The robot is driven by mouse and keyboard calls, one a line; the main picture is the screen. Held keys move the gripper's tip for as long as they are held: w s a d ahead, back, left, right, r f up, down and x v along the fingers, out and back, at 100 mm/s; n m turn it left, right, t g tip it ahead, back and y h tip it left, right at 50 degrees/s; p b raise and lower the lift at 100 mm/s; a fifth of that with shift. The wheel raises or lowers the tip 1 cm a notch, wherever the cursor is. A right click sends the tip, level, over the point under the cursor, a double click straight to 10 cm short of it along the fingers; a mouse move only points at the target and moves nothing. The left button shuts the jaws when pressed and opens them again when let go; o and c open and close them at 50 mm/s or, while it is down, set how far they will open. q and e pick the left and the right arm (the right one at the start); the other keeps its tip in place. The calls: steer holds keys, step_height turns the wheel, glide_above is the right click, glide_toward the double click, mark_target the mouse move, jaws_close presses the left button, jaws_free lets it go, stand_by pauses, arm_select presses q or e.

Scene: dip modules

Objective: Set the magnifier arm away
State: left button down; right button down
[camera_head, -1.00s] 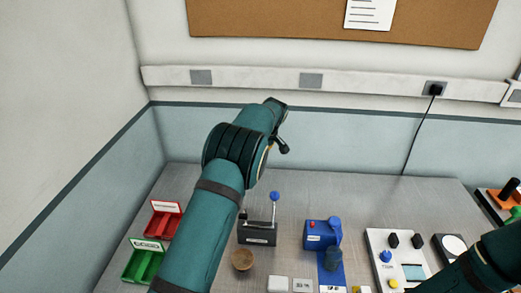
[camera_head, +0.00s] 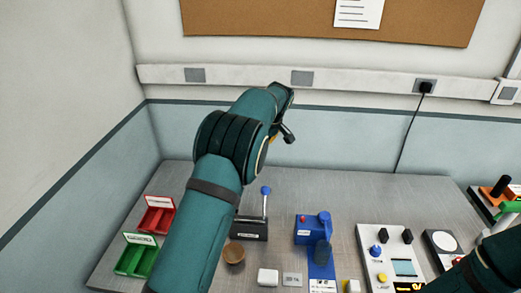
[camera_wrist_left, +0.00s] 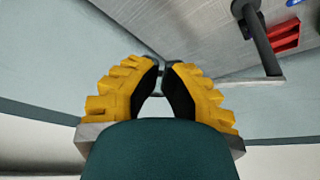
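The magnifier arm shows in the left wrist view as a dark post with a pale bar (camera_wrist_left: 235,80) running from its end toward my fingertips. My left gripper (camera_wrist_left: 166,68) has its yellow, black-padded fingers drawn together at the tips, around a small dark part at the bar's end. The exact contact is hard to see. In the head view my left arm covers most of the magnifier, and a black piece (camera_head: 288,134) sticks out beside my wrist. My right arm enters at the lower right, its gripper out of frame.
Red (camera_head: 157,215) and green (camera_head: 135,258) bins stand at the left of the bench. A lever device (camera_head: 250,230), a small bowl (camera_head: 234,254), a blue device (camera_head: 310,228) and a white control panel (camera_head: 385,240) stand toward the front. The back right of the bench is clear.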

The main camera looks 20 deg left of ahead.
arm_select(q)
steer(key=v, duration=0.4)
steer(key=shift+w+r, duration=0.1)
steer(key=shift+d, duration=0.1)
stand_by(0.3)
